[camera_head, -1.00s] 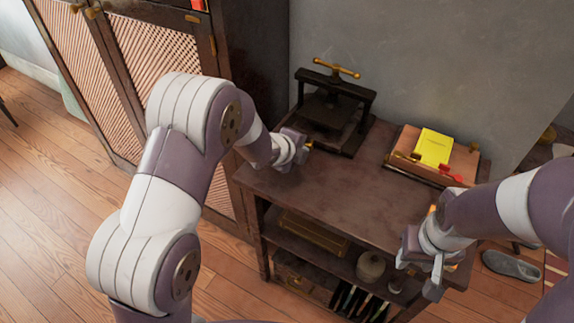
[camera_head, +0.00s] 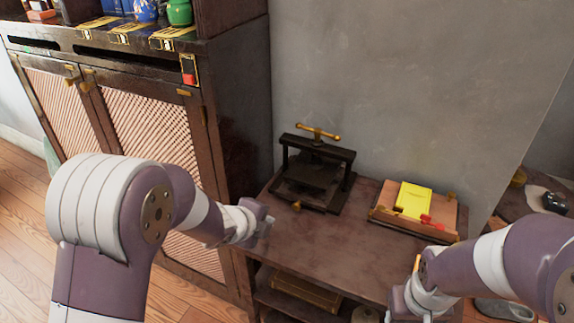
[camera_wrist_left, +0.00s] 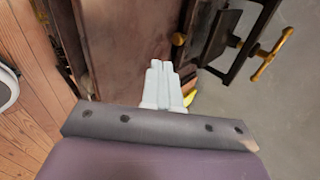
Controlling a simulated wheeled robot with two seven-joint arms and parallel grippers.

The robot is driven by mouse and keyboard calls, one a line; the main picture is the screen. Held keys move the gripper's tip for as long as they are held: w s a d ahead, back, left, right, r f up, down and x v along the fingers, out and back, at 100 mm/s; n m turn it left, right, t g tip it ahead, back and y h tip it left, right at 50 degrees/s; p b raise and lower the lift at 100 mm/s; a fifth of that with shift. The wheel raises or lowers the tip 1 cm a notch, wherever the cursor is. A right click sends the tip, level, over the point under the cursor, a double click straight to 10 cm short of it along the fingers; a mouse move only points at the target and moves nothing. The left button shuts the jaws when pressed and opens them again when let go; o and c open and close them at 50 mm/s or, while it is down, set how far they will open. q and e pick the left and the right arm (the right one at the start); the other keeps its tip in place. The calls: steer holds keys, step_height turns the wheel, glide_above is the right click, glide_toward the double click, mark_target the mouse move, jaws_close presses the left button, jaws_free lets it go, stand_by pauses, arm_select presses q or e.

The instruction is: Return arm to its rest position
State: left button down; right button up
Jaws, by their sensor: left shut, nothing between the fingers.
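My left arm comes in from the left, and its gripper (camera_head: 268,222) hangs near the left edge of the brown side table (camera_head: 330,245), in front of the black press. In the left wrist view the two pale fingers (camera_wrist_left: 162,82) are together with nothing between them. My right gripper (camera_head: 395,308) is at the bottom right, near the table's front. It is partly cut off by the picture edge, and its fingers cannot be read.
The black press with a brass handle (camera_head: 316,175) stands at the table's back left. A wooden board (camera_head: 437,222) with a yellow book (camera_head: 414,200) lies at the back right. A tall cabinet (camera_head: 235,110) stands left. The table's middle top is clear.

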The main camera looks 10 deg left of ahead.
arm_select(q)
steer(key=s+a+f+n+g+y, duration=0.2)
steer(key=s+a+n+g, duration=0.2)
steer(key=s+n, duration=0.55)
steer(key=s+a+f+n+g+y, duration=0.1)
steer(key=s+a+n+g+y, duration=0.2)
steer(key=s+n, duration=0.7)
step_height(320, 180, up, 16)
steer(key=n+h+p, duration=0.1)
steer(key=n+p, duration=0.2)
steer(key=p, duration=1.1)
steer(key=shift+s+a+p, duration=0.35)
steer(key=shift+s+p, duration=0.05)
steer(key=shift+s, duration=0.05)
steer(key=shift+r, duration=0.15)
